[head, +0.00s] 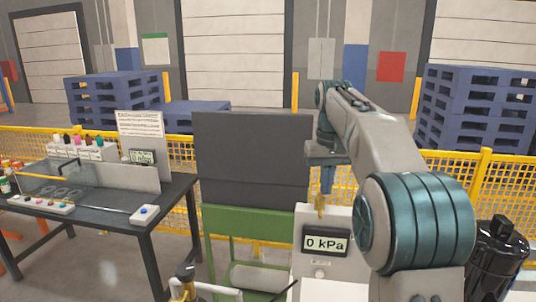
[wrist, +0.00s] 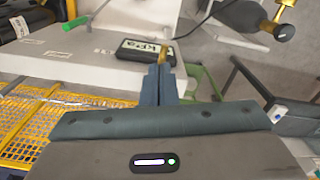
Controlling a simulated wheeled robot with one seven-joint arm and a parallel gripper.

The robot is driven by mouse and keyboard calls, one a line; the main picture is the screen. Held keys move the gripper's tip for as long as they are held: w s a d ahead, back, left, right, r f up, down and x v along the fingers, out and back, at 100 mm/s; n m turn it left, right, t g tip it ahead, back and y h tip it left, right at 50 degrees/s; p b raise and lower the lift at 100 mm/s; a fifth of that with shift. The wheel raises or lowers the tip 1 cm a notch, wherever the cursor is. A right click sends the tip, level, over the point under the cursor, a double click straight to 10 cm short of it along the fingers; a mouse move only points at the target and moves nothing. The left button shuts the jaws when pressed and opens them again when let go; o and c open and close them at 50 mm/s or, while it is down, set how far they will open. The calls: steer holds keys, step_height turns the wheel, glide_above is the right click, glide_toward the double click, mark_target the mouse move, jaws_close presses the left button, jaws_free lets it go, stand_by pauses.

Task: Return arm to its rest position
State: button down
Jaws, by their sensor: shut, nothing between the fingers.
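My gripper (head: 327,188) points down above the white gauge box (head: 311,222), with my arm reaching in from the right. Its blue fingers are together and hold nothing; they also show in the wrist view (wrist: 157,78). A small brass fitting (head: 320,206) stands just beyond the fingertips, and it shows in the wrist view too (wrist: 163,53). I cannot tell whether the fingers touch it. The box's display (head: 325,243) reads 0 kPa. My forearm hides part of the space behind it.
A dark workbench (head: 172,190) with bottles and small parts stands left. A green frame (head: 235,224) with a dark panel (head: 252,155) stands in the middle. A black tank (head: 495,255) is at right. Yellow mesh fencing (head: 505,185) and blue pallets (head: 470,105) lie behind.

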steer(key=s+f+t+b, duration=0.1)
steer(key=s+f+b, duration=0.1)
steer(key=s+f, duration=0.7)
steer(key=s+f+t+b, duration=0.2)
steer(key=s+f, duration=0.8)
steer(key=s, duration=0.9)
steer(key=shift+s+m+t, duration=0.25)
steer(key=shift+m+t, duration=0.05)
steer(key=shift+m, duration=0.1)
